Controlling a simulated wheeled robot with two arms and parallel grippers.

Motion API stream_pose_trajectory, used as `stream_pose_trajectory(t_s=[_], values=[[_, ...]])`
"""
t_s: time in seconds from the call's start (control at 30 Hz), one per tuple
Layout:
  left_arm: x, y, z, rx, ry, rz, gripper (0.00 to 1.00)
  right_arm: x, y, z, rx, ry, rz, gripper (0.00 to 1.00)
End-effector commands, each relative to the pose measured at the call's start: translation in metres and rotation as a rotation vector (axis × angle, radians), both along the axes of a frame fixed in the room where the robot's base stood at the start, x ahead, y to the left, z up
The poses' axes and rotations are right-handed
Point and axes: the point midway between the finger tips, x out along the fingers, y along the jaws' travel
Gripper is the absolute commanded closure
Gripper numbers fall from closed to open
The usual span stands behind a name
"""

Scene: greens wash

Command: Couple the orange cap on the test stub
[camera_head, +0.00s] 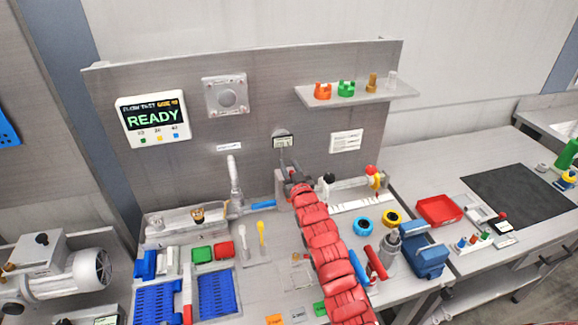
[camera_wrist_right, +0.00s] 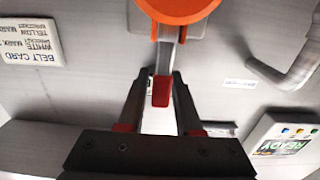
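Another orange piece (camera_head: 322,91) stands on the wall shelf. My left gripper is not in view.
The shelf (camera_head: 400,93) also holds green, brass and clear pieces. A tap (camera_head: 235,183) stands left of my right gripper. The READY screen (camera_head: 153,121) hangs on the panel. The bench holds blue trays (camera_head: 218,292), coloured rings and a red tray (camera_head: 438,209).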

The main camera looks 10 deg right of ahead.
Motion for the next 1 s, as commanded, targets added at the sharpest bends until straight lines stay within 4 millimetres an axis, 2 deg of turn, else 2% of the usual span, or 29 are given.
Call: stream_pose_trajectory(t_s=[0.03,0.17,0.47,0.57,0.8,1.0], values=[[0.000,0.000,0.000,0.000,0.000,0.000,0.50,0.000,0.000,0.000,0.000,0.000,0.000,0.77],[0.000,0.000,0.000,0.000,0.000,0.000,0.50,0.000,0.000,0.000,0.000,0.000,0.000,1.00],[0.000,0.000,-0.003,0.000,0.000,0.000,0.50,0.000,0.000,-0.001,0.000,-0.006,0.000,1.00],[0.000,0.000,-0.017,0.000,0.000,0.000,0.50,-0.003,-0.001,-0.005,0.003,-0.050,-0.001,1.00],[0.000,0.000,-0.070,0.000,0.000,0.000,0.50,-0.015,-0.002,-0.006,0.012,-0.242,-0.001,1.00],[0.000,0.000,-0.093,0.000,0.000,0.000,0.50,-0.022,-0.001,0.001,0.015,-0.347,-0.001,1.00]])
